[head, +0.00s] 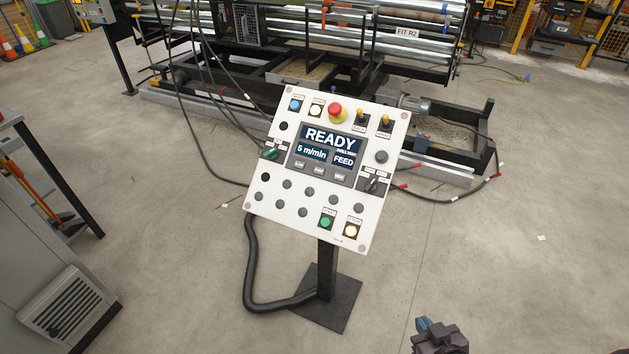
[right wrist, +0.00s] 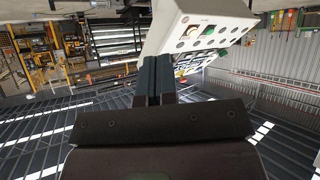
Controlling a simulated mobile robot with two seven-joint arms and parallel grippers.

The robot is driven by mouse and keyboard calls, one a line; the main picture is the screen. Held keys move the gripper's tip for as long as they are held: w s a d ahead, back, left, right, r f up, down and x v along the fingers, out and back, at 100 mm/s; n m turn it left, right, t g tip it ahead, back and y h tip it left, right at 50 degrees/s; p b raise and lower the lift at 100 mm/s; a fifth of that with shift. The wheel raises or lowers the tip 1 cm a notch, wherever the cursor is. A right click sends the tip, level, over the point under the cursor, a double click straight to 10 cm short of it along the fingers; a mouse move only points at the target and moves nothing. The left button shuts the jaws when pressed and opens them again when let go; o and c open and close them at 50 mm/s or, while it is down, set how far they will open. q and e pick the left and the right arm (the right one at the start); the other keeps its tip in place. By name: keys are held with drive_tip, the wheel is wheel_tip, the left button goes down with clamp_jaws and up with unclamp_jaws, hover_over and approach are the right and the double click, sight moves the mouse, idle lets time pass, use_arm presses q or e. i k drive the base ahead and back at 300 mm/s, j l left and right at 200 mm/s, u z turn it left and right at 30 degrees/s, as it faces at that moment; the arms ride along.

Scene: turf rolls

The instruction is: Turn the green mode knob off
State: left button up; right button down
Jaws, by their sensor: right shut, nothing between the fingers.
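The green mode knob (head: 271,155) is on the left side of a white control panel (head: 236,205), beside the screen (head: 326,147). The screen reads READY, 5 m/min and FEED. The knob's handle looks slanted; its label is too small to read. My right gripper (head: 430,324) is at the bottom of the head view, right of the pedestal and well apart from the knob. In the right wrist view, its fingers (right wrist: 156,66) are closed together and empty, with the panel (right wrist: 165,45) beyond them. My left gripper is out of view.
A green push button (head: 326,222) and a lit white button (head: 352,230) are low on the panel. A red emergency button (head: 337,111) is on top. A black selector (head: 374,185) is at right. A thick black hose (head: 250,265) hangs beside the post.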

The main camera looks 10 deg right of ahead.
sight(273, 153)
drive_tip(key=i+j+z, duration=0.15)
drive_tip(key=j, duration=0.15)
drive_tip(key=i+j+z, duration=0.25)
drive_tip(key=j, duration=0.3)
drive_tip(key=i+j+z, duration=0.15)
drive_tip(key=j, duration=0.2)
drive_tip(key=k, duration=0.05)
